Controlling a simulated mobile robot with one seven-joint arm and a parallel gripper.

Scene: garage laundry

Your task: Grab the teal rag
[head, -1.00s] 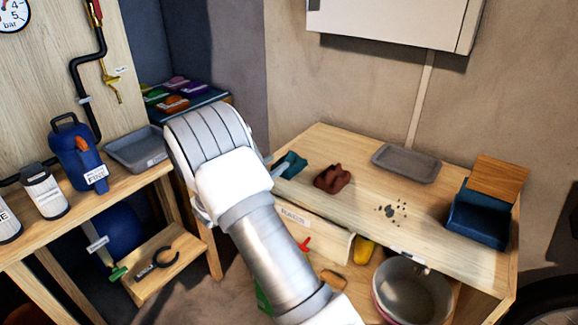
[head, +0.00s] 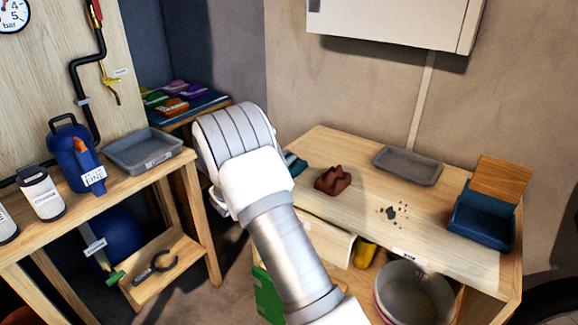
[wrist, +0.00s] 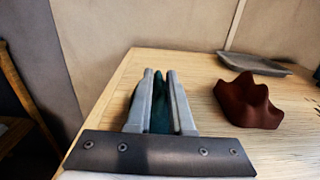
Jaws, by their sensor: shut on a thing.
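The teal rag (wrist: 159,112) shows between the two fingers of my gripper (wrist: 160,85) in the wrist view, and the fingers are closed on it. It is at the left end of the wooden table (wrist: 210,100). I cannot tell whether it touches the tabletop. In the head view only a small part of the teal rag (head: 296,163) shows past my arm, which hides the rest and the fingers.
A crumpled dark red rag (head: 333,180) lies just right of the teal one. A grey tray (head: 407,165), dark crumbs (head: 391,212) and a blue dustpan-like bin (head: 481,218) are further right. A bucket (head: 414,295) stands below. The front middle tabletop is clear.

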